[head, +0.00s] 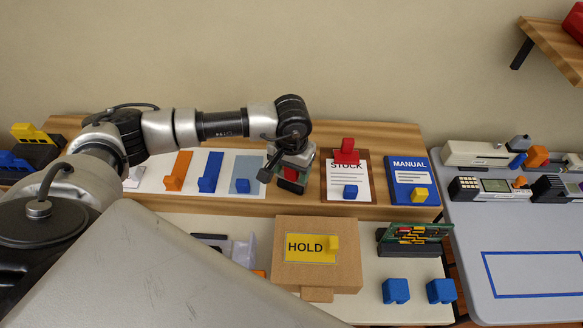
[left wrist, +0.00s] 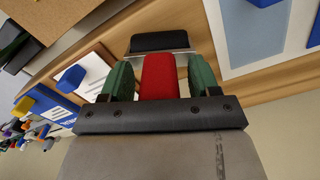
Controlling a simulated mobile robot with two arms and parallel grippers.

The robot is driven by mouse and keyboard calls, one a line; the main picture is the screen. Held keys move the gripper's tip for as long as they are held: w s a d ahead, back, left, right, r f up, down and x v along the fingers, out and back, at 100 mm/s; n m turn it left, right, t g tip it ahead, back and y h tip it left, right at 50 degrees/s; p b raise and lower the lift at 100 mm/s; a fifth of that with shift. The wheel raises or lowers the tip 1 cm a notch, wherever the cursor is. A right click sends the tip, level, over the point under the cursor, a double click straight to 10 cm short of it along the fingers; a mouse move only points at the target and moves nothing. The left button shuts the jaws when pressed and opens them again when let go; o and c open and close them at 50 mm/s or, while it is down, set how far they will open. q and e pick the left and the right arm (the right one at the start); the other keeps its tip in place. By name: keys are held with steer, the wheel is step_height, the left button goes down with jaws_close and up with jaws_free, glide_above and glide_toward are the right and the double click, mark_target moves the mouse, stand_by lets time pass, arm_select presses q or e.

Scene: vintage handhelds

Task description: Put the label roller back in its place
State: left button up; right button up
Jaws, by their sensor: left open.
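The label roller shows in the left wrist view as a red handle (left wrist: 160,76) with a black roller (left wrist: 160,42) and pale metal part at its far end. In the head view its red part (head: 291,174) shows under my left gripper, on the wooden rear shelf. My left gripper (head: 289,180) is open, with its green fingers (left wrist: 161,82) on either side of the red handle. A gap shows between the handle and each finger. The head view partly hides the roller behind the gripper. My right gripper is in neither view.
Left of the gripper, a pale board (head: 235,160) carries orange and blue pieces. To the right are the STOCK clipboard (head: 333,186) with a red block and the MANUAL book (head: 400,197). In front stand a HOLD box (head: 290,255) and a circuit-board stand (head: 410,249). A grey table (head: 470,240) is at right.

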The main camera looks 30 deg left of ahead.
arm_select(q)
steer(key=shift+r, duration=0.5)
step_height(320, 180, up, 11)
steer(key=shift+f+b, duration=0.2)
steer(key=shift+b, duration=0.85)
steer(key=shift+r, duration=0.35)
